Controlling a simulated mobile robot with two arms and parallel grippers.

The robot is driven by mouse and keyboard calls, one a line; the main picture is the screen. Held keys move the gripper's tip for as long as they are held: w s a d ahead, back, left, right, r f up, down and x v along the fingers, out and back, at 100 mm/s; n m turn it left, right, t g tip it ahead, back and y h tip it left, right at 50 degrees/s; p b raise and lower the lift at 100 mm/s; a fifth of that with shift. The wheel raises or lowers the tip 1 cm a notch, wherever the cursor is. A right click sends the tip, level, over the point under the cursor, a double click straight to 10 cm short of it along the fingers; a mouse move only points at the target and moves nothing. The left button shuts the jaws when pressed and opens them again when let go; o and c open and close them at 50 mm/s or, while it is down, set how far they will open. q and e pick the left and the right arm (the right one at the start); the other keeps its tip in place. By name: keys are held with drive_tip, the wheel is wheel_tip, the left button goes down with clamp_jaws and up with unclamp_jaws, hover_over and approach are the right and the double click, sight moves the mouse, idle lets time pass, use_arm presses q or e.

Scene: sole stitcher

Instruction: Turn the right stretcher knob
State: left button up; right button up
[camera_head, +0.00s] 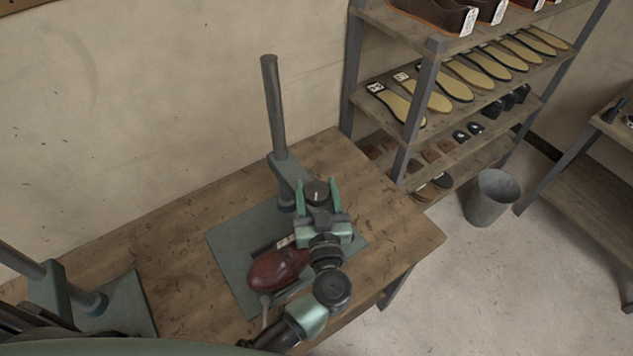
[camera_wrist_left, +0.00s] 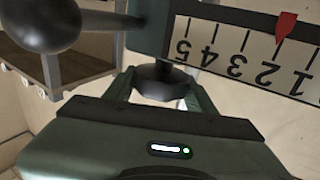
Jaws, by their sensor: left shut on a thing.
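The right stretcher knob (camera_head: 316,187) is a dark round knob with a light mark on top, near the pole of the right green stretcher (camera_head: 230,245). My left gripper (camera_head: 319,194) has its two green fingers on either side of this knob and is shut on it. In the left wrist view, the dark knob (camera_wrist_left: 162,82) sits between the fingers (camera_wrist_left: 160,92). A white scale (camera_wrist_left: 235,55) with dark numbers and a red pointer (camera_wrist_left: 286,26) shows beside it. My right gripper is not in view.
A red-brown shoe (camera_head: 277,269) is on the right stretcher, close to my left wrist. A second green stretcher (camera_head: 120,302) stands at the left of the wooden table (camera_head: 180,235). A shelf (camera_head: 425,95) with soles and shoes and a grey bin (camera_head: 490,203) are at the right.

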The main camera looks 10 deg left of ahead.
use_arm(q)
drive_tip(key=shift+a+r+m+t+h+p, duration=0.15)
drive_tip(key=shift+m+t+h+p, duration=0.15)
drive_tip(key=shift+m+h+p, duration=0.8)
drive_tip(key=shift+h, duration=0.9)
drive_tip(key=m+h, duration=0.2)
drive_tip(key=shift+f+h, duration=0.25)
drive_tip(key=shift+h, duration=0.15)
drive_tip(key=shift+f+m+h, duration=0.1)
drive_tip(key=shift+m+h, duration=0.5)
drive_tip(key=shift+h, duration=0.2)
drive_tip(key=shift+f+m+h+b, duration=0.1)
drive_tip(key=shift+m+h+b, duration=0.6)
drive_tip(key=shift+h, duration=0.5)
drive_tip(key=m+g+h+b, duration=0.1)
drive_tip(key=h+b, duration=0.1)
drive_tip(key=m+g+h+b, duration=0.1)
drive_tip(key=m+h+b, duration=0.1)
drive_tip(key=b, duration=0.1)
drive_tip(key=shift+d+f+g+h, duration=0.1)
drive_tip(key=shift+d+g+h, duration=0.1)
drive_tip(key=shift+g+h, duration=0.15)
drive_tip(key=shift+r+m+g+h+b, duration=0.25)
drive_tip(key=shift+m+g+h+b, duration=0.15)
drive_tip(key=shift+m+b, duration=0.25)
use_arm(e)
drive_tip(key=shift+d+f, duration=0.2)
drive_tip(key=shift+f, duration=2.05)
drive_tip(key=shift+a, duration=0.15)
